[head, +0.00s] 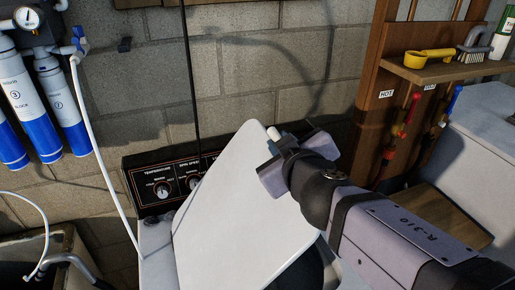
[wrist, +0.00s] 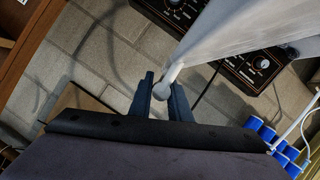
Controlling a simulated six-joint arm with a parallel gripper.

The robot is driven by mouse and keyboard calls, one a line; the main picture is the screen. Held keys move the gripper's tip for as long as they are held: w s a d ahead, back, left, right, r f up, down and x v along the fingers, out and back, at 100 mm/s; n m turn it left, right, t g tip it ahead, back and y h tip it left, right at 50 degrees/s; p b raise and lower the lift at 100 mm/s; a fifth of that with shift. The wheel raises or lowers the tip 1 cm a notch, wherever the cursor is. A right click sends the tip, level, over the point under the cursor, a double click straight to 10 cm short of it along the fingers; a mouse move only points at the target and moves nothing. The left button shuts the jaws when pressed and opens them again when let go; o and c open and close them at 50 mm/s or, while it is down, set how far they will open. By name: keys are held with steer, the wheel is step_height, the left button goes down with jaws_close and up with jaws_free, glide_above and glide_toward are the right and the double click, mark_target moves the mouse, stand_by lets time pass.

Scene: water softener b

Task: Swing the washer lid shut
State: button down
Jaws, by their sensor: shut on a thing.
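The white washer lid (head: 235,215) stands raised and tilted in front of the control panel, with a dark opening partly visible below its right side. In the wrist view the lid (wrist: 245,35) fills the upper right. My gripper (head: 276,143) is at the lid's upper right edge. In the wrist view its two dark fingers are shut on a pale, round-ended peg (wrist: 163,88) that joins the lid's edge. The washer's white top (head: 155,240) shows at the lid's left; most of it is hidden by the lid and my arm.
The black control panel (head: 160,180) with knobs is behind the lid. Blue-and-white filter cylinders (head: 65,110) and a white hose (head: 98,150) are at left.

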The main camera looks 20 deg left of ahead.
steer(key=w+d+f+m+g+b, duration=0.1)
steer(key=w+d+f, duration=0.3)
steer(key=f, duration=0.6)
steer(key=w+d+f+m+y+b, duration=0.1)
steer(key=w+d+f, duration=0.3)
steer(key=f, duration=0.6)
steer(key=w+d+f+m+g+y+b, duration=0.1)
steer(key=w+d+f, duration=0.4)
steer(key=f, duration=0.5)
steer(key=shift+m+g+b, duration=0.3)
steer(key=shift+m+b, duration=0.5)
steer(key=shift+m, duration=0.2)
steer(key=c, duration=1.7)
jaws_free()
steer(key=shift+r, duration=0.1)
steer(key=shift+o, duration=0.2)
steer(key=shift+d, duration=0.1)
steer(key=v, duration=0.7)
steer(key=shift+b, duration=0.35)
steer(key=shift+d, duration=0.1)
